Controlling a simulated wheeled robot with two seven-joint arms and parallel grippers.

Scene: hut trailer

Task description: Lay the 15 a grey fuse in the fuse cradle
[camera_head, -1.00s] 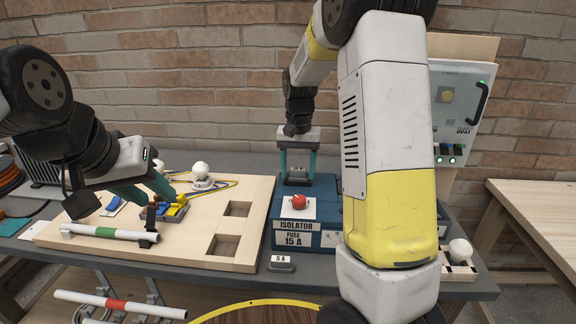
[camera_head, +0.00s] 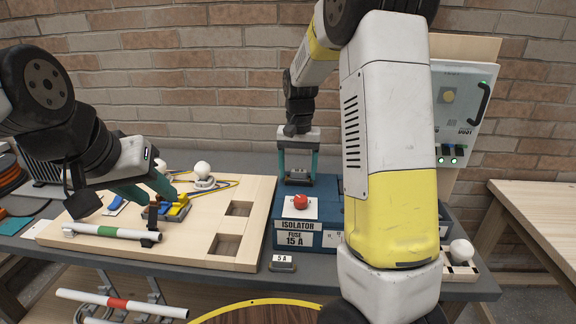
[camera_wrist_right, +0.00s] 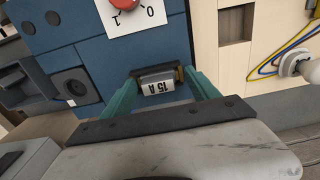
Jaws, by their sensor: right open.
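The grey 15 A fuse (camera_wrist_right: 158,84) lies between the spread teal fingers of my right gripper (camera_wrist_right: 165,92) in the right wrist view, label up and upside down. A dark clip shows at its end; the cradle is mostly hidden beneath it. In the head view my right gripper (camera_head: 298,177) points down at the back of the blue isolator box (camera_head: 320,238), with the fuse (camera_head: 298,181) low between its fingers. My left gripper (camera_head: 160,196) is over the wooden board by a blue and yellow block (camera_head: 176,210); its grip is unclear.
A red knob (camera_head: 300,202) stands on the box in front of my right gripper. A small 5 A fuse (camera_head: 282,263) lies at the bench's front edge. The wooden board (camera_head: 262,215) holds a green-banded tube (camera_head: 110,232) and a white bulb (camera_head: 202,169).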

